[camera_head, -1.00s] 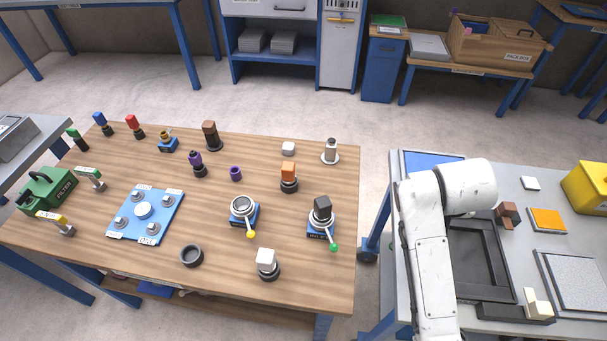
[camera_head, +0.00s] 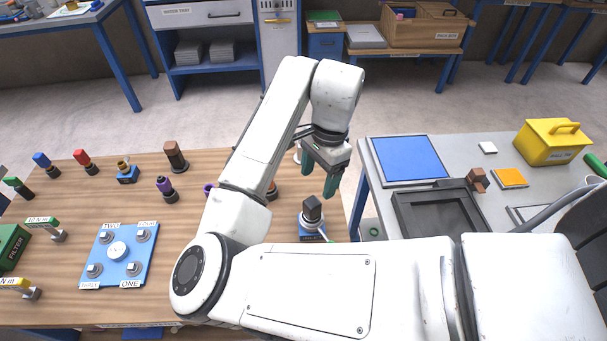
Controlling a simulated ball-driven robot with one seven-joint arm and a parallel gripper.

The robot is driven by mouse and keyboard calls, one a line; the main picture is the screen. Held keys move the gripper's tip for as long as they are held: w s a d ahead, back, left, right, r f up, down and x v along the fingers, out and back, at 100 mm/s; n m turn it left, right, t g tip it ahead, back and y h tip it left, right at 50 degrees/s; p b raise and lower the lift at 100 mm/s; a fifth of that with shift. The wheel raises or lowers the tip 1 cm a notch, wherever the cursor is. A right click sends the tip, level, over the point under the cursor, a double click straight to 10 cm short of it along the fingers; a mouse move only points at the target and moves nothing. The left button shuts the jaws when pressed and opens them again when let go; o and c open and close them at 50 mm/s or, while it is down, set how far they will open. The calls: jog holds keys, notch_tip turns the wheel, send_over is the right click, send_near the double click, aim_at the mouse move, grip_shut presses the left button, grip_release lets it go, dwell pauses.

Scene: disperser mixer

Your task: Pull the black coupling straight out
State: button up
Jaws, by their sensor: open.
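The black coupling (camera_head: 312,209) is a dark block standing upright in a round silver seat on a blue base (camera_head: 310,235), near the right edge of the wooden table. A lever sticks out at the base's front, and my arm partly covers it. My gripper (camera_head: 319,174) points down with its greenish fingers parted. It is above and slightly behind the coupling in the picture, with nothing between the fingers. I cannot tell the exact gap in height between the fingertips and the coupling.
My arm hides the middle and front right of the wooden table (camera_head: 190,222). A blue plate (camera_head: 121,272) with several fittings lies at the left. A grey table (camera_head: 470,152) with a blue mat (camera_head: 408,158) and dark tray stands at the right, past a gap.

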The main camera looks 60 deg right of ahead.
aim_at(312, 202)
jog(key=f, duration=0.3)
jog(key=a+f, duration=0.1)
jog(key=f, duration=0.6)
jog(key=shift+w+a+f, duration=0.35)
jog(key=c, duration=1.2)
jog(key=shift+r, duration=0.1)
jog(key=shift+c, duration=0.2)
jog(key=shift+r, duration=0.1)
jog(key=shift+r+p, duration=2.7)
jog(key=shift+r, duration=0.15)
jog(key=shift+r+p, duration=0.95)
jog(key=shift+r, duration=1.05)
